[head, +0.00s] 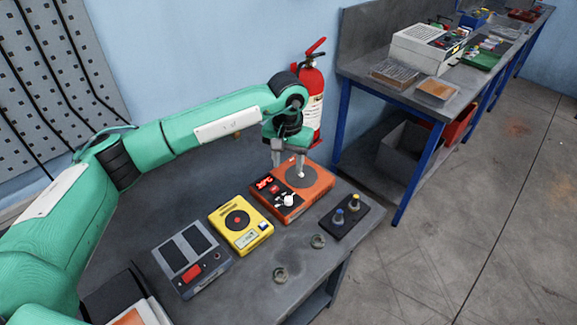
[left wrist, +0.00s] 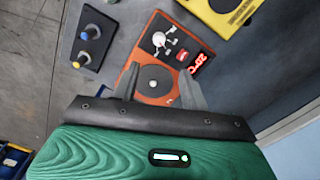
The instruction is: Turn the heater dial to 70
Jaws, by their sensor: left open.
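The heater (head: 318,190) is an orange box on the bench with a round dark plate, a red lit display and a white dial (head: 289,200) on its front part. The display's digits look like 20°C but are small. My left gripper (head: 287,165) is open and empty, pointing down above the heater's plate, behind the dial. In the left wrist view the fingers (left wrist: 160,88) stand either side of the plate, and the white dial (left wrist: 160,39) lies beyond the fingertips, with marks around it. The gripper is apart from the dial. My right gripper is not in view.
A yellow device (head: 256,232) and a grey device (head: 190,284) stand left of the heater. A black block with blue and yellow-topped electrodes (head: 352,225) is to its right. Two small rings (head: 318,241) lie in front. A fire extinguisher (head: 313,90) stands behind.

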